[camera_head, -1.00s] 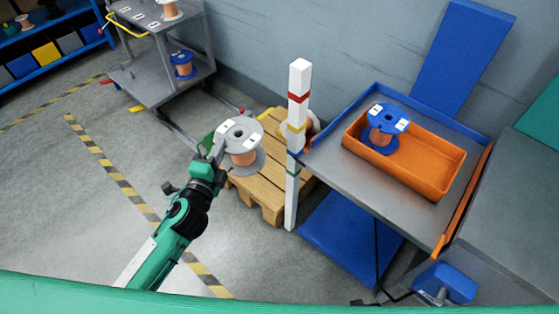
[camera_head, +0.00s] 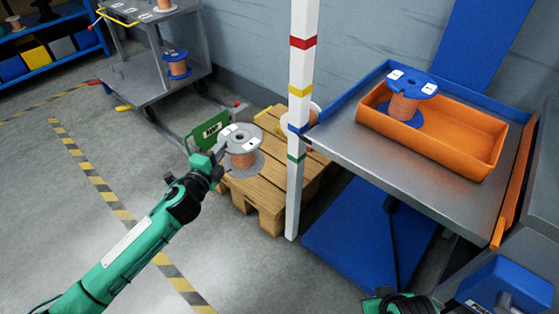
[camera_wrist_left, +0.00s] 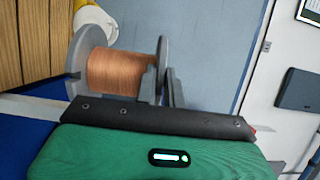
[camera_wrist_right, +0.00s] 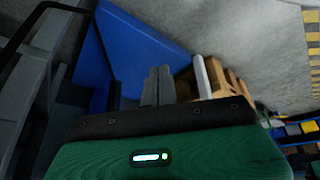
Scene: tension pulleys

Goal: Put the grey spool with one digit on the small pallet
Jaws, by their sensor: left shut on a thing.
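A grey spool with copper wire (camera_head: 243,160) and white labels on its top flange is held by my left gripper (camera_head: 217,150). The gripper is shut on the rim of the upper flange. The spool is upright and shows over the left part of the small wooden pallet (camera_head: 265,195); whether it touches the boards I cannot tell. The label digits are too small to read. The left wrist view shows the spool (camera_wrist_left: 115,65) with the flange between the fingers. Another pale-flanged spool (camera_head: 314,112) is on the pallet, partly behind the pole. My right gripper (camera_wrist_right: 158,85) is shut and empty.
A white striped pole (camera_head: 297,150) stands at the pallet's front right. Right of it, a grey table (camera_head: 420,160) bears an orange bin (camera_head: 480,158) with a blue spool (camera_head: 405,105). A grey cart (camera_head: 150,80) with spools stands back left. A green sign (camera_head: 207,130) is beside the pallet.

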